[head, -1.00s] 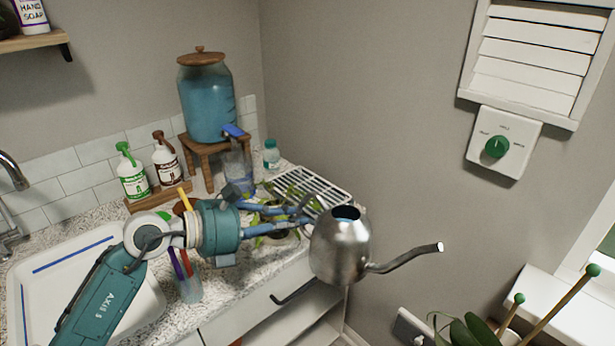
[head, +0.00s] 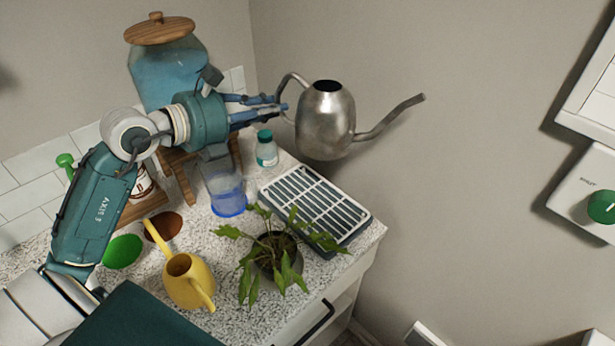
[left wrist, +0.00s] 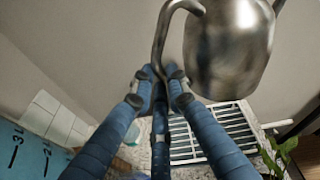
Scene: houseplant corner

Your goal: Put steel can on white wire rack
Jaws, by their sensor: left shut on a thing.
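The steel can (head: 326,125) is a brushed metal watering can with a long spout pointing right. My left gripper (head: 281,103) is shut on its curved handle and holds it up in the air, roughly upright. In the left wrist view the can (left wrist: 228,50) hangs beyond the fingers, with its handle between the fingertips (left wrist: 160,78). The white wire rack (head: 316,205) lies on the counter at the back right corner, below the can, with a clear gap between them. The rack (left wrist: 215,130) also shows below the fingers in the wrist view. My right gripper is out of view.
A potted plant (head: 274,256) stands close in front of the rack, some leaves reaching over its edge. A yellow watering can (head: 188,281), a blue-based clear pitcher (head: 226,191) and a teal-capped bottle (head: 266,149) stand nearby. The rack's top looks bare.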

